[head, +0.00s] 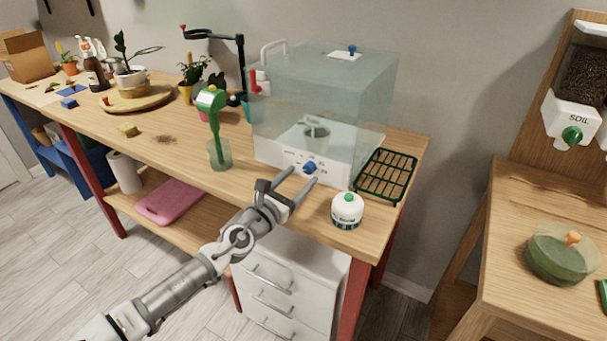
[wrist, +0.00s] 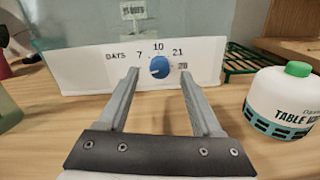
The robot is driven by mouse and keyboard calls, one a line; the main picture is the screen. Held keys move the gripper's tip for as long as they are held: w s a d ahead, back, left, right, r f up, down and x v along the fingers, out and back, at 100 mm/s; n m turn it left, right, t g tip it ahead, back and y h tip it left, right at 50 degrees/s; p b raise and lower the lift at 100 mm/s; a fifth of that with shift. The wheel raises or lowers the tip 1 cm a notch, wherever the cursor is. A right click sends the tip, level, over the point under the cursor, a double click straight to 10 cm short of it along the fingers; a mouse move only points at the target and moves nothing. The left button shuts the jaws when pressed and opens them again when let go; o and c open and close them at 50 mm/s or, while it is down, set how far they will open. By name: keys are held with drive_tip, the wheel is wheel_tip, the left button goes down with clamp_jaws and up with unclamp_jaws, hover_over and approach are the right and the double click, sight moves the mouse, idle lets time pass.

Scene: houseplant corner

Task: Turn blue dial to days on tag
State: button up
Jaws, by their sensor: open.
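The blue dial (head: 309,167) is on the white front panel of a clear-lidded box (head: 325,90). In the wrist view the dial (wrist: 159,66) has DAYS printed to its left, with 7, 10, 21 and a blurred last number around it. A pale mark shows on the dial's lower left, but its exact setting is unclear. My gripper (head: 297,178) is open and empty in front of the panel. In the wrist view its fingers (wrist: 160,76) lie either side of the dial, apparently short of it. A small tag (wrist: 133,10) with dark marks shows above the panel, unreadable.
A white jar with a green cap (head: 347,210) stands close right of my gripper, near the table edge. A green rack (head: 386,175) lies right of the box. A green tool in a glass (head: 218,152) stands left. Bare tabletop lies in front of the box.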

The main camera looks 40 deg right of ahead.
sight(309, 168)
drive_tip(key=shift+x, duration=1.25)
clamp_jaws()
